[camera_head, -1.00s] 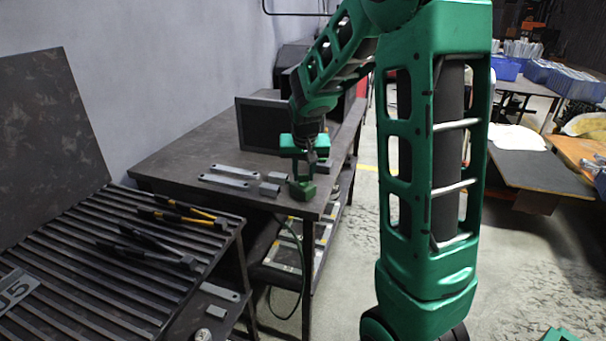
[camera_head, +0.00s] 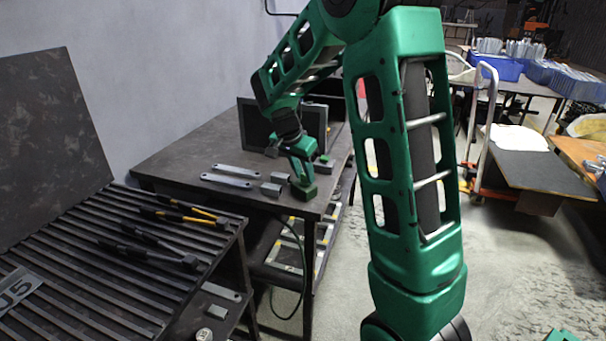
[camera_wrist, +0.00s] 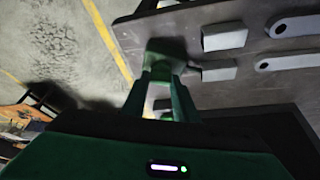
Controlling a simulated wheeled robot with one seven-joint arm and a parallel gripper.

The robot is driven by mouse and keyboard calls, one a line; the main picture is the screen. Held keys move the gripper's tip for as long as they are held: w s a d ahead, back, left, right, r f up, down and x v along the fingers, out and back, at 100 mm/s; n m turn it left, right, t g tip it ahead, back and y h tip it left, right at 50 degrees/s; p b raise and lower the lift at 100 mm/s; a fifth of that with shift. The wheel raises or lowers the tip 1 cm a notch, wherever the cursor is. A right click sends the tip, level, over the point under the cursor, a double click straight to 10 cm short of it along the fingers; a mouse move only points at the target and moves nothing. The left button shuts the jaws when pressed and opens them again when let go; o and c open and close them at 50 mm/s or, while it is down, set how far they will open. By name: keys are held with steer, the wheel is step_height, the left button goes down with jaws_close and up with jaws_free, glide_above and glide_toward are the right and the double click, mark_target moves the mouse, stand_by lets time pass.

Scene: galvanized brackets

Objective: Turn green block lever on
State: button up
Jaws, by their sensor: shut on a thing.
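The green block (camera_head: 303,190) sits at the near right corner of the dark table and also shows in the wrist view (camera_wrist: 168,47). My gripper (camera_head: 304,177) leans to the left above it, with its fingertips down at the block's top. In the wrist view my two green fingers (camera_wrist: 163,84) reach to the block and are shut on a small part there, which I take for the lever. The fingers and the blur hide most of the lever, so its exact angle cannot be told.
Two small grey blocks (camera_head: 271,189) and flat grey brackets (camera_head: 227,181) lie left of the green block. A dark monitor-like panel (camera_head: 262,126) stands behind my gripper. A slatted bench (camera_head: 110,255) with black and yellow tools is at the left.

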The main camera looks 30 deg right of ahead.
steer(key=shift+w+a+m, duration=0.1)
steer(key=shift+m, duration=0.2)
stand_by(1.2)
steer(key=o, duration=1.1)
steer(key=shift+c, duration=0.2)
steer(key=shift+r, duration=0.1)
steer(key=w+v, duration=0.1)
steer(key=v, duration=0.9)
steer(key=shift+s+r, duration=0.25)
steer(key=shift+s, duration=0.1)
steer(key=shift+a, duration=0.1)
steer(key=shift+c, duration=0.6)
